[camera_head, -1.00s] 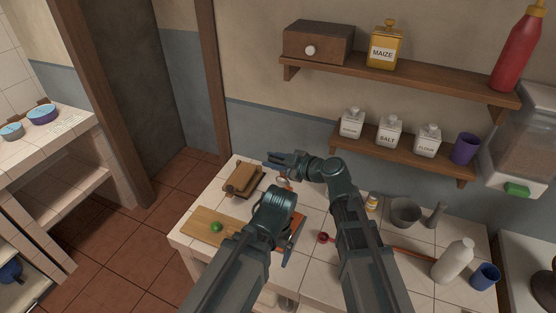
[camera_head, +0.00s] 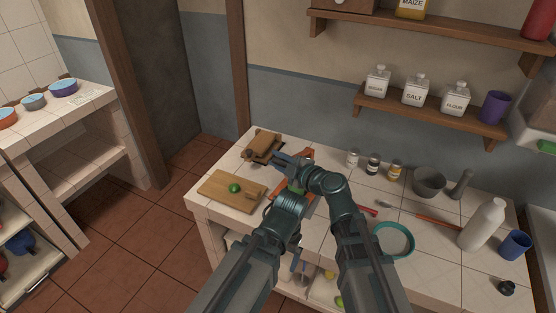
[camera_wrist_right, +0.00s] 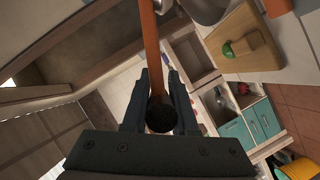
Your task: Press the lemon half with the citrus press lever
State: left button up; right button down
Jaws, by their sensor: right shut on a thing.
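My right gripper (camera_head: 282,160) points left over the back of the counter. In the right wrist view its fingers (camera_wrist_right: 160,92) are shut on an orange-brown lever (camera_wrist_right: 151,42) with a dark round end. Orange parts (camera_head: 307,158) show beside the right gripper in the head view; my arms hide most of what they belong to. A small green fruit (camera_head: 234,188) sits on the wooden cutting board (camera_head: 218,197), left of my arms. I cannot make out a lemon half in the press. My left gripper is mostly hidden by its own wrist, so its opening does not show.
A brown wooden device (camera_head: 262,145) stands at the counter's back left. Small jars (camera_head: 373,164), a teal-rimmed bowl (camera_head: 395,239), a grey mortar (camera_head: 429,181), a white bottle (camera_head: 483,224) and a blue cup (camera_head: 514,244) stand to the right. A low shelf (camera_head: 432,115) hangs behind.

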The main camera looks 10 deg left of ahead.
pick_arm(q)
jog(key=shift+s+a+f+b, duration=0.1)
jog(key=shift+s+f+b, duration=0.1)
jog(key=shift+f+b, duration=0.55)
jog(key=shift+s+a+f+b, duration=0.15)
jog(key=shift+f+b, duration=0.3)
jog(key=shift+f, duration=0.45)
pick_arm(e)
jog(key=shift+s+a+f, duration=0.1)
jog(key=shift+s+f, duration=0.1)
jog(key=shift+f, duration=0.6)
jog(key=shift+s+a+f, duration=0.1)
jog(key=shift+s+f, duration=0.1)
jog(key=shift+f, duration=0.6)
jog(key=c, duration=0.7)
grip_release()
jog(key=shift+f, duration=0.1)
pick_arm(q)
jog(key=shift+d, duration=0.1)
pick_arm(e)
jog(key=shift+s, duration=0.1)
